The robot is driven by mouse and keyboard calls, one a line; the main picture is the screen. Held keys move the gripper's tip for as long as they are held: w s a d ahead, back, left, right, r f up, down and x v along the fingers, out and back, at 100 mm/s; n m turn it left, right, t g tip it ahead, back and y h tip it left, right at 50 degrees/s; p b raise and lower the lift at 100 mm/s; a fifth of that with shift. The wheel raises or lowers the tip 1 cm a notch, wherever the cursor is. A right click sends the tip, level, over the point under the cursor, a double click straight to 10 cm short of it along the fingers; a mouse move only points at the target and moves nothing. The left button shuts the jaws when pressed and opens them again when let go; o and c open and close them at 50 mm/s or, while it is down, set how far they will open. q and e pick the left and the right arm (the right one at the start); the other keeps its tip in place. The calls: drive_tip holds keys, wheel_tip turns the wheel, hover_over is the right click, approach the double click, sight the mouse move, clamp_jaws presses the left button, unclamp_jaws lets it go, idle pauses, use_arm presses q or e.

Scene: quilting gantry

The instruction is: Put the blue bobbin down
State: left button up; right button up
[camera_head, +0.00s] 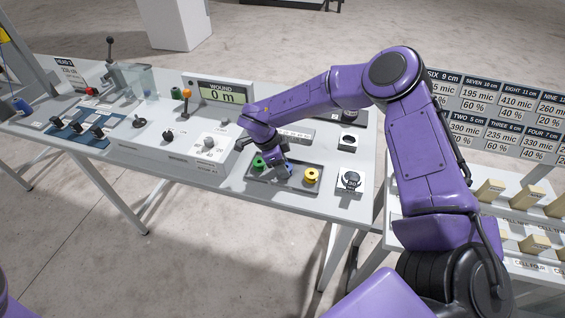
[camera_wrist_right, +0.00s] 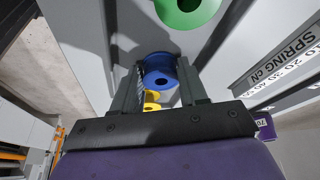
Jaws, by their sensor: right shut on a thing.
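My right gripper (camera_head: 284,164) is over the dark tray (camera_head: 252,183) on the white table and points down into it. In the right wrist view the gripper (camera_wrist_right: 158,85) is shut on the blue bobbin (camera_wrist_right: 160,68), which sits between its two fingers. In the head view the blue bobbin (camera_head: 288,171) is mostly hidden by the gripper, at the middle of the tray. I cannot tell whether it touches the tray floor. My left gripper is not in view.
A green bobbin (camera_head: 258,163) is left of the gripper and a yellow bobbin (camera_head: 311,175) is to the right, both in the tray. A white unit with a black knob (camera_head: 350,180) stands right of the tray. A display (camera_head: 218,93) reading 0 m stands behind.

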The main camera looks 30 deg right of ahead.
drive_tip(key=shift+a, duration=0.1)
drive_tip(key=o, duration=0.7)
drive_tip(key=shift+f, duration=0.1)
drive_tip(key=o, duration=0.5)
drive_tip(key=shift+c, duration=0.2)
drive_tip(key=shift+r, duration=0.3)
drive_tip(key=b+v, duration=0.2)
drive_tip(key=v, duration=0.9)
drive_tip(key=shift+a+r, duration=0.15)
drive_tip(key=shift+r, duration=0.25)
